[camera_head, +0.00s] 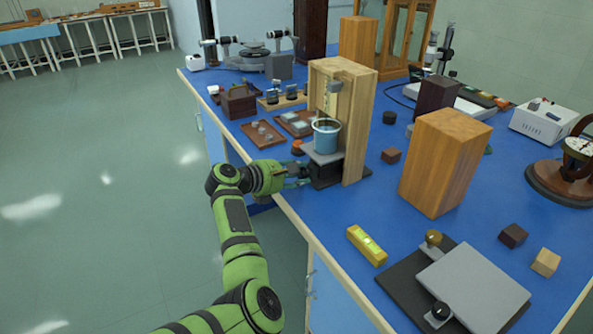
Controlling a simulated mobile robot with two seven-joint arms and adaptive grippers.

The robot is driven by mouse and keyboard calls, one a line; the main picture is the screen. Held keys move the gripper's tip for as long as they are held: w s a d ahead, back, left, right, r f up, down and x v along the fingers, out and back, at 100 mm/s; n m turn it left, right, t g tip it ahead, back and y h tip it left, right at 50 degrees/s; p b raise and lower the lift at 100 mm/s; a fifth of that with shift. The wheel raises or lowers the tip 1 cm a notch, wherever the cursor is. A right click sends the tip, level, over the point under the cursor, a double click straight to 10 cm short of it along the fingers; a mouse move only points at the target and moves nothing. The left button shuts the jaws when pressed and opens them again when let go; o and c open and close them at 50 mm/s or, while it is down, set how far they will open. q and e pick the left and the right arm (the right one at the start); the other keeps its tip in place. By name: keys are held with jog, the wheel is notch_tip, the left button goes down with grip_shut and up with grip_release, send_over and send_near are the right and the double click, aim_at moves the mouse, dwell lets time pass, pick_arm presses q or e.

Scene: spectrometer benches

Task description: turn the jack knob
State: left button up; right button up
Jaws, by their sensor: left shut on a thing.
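The jack (329,174) is a small dark stand with a grey top plate, at the foot of a tall wooden frame (357,125) on the blue bench. A blue beaker (327,137) stands on its top plate. My left gripper (303,174) reaches in from the left over the bench's near edge, its fingers at the jack's left side. It is shut on the jack knob, which the fingers mostly hide. My right gripper is not in view.
Wooden trays (262,134) with small parts lie behind my left gripper. A tall wooden block (443,163) stands right of the frame. A yellow level (367,245) and a grey plate with knobs (473,287) lie nearer. Bare blue bench lies between.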

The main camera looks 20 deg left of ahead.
pick_arm(q)
jog(key=shift+d+f, duration=0.1)
jog(key=o, duration=0.8)
jog(key=shift+o, duration=0.2)
jog(key=v, duration=1.2)
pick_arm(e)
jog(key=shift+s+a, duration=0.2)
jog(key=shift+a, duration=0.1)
pick_arm(q)
jog(key=shift+f, duration=0.1)
